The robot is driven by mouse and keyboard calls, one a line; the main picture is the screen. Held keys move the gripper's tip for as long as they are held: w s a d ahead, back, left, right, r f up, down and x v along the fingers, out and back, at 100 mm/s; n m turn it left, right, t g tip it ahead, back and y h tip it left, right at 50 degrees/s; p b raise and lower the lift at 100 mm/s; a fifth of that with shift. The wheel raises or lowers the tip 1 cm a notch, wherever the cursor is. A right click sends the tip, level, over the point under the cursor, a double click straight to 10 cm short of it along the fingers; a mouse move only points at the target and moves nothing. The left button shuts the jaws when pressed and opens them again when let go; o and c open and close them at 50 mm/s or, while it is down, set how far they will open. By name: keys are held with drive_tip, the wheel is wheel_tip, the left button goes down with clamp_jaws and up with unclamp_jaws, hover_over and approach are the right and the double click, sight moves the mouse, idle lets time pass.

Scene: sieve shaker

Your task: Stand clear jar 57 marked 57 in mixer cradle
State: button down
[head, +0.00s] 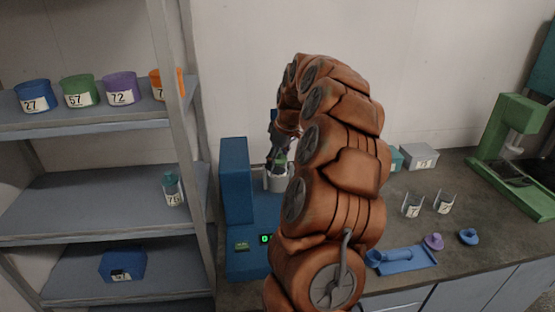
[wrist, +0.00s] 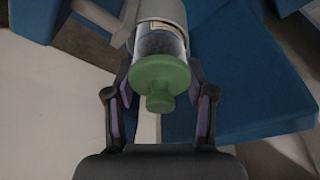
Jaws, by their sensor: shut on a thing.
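The clear jar (wrist: 160,45) has a green knobbed lid (wrist: 160,80) and dark contents. In the wrist view, my gripper (wrist: 160,92) is shut on it, with one finger on each side near the lid. The jar's far end is at the pale grey cradle (wrist: 157,12), which hides its lower part. Whether it rests on the cradle's bottom cannot be seen. A label edge shows, but no number is readable. In the head view, my gripper (head: 280,150) is above the pale cradle (head: 278,184) of the blue mixer (head: 236,180), partly hidden by my arm.
At left, a shelf rack (head: 75,202) holds tubs numbered 27, 57 and 72, an orange tub, another jar (head: 172,189) and a blue box (head: 122,265). On the counter (head: 460,200) at right are two clear holders, small coloured parts, a grey box (head: 419,156) and a green machine (head: 505,140).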

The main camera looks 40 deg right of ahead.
drive_tip(key=shift+c, duration=1.5)
unclamp_jaws()
drive_tip(key=v, duration=1.2)
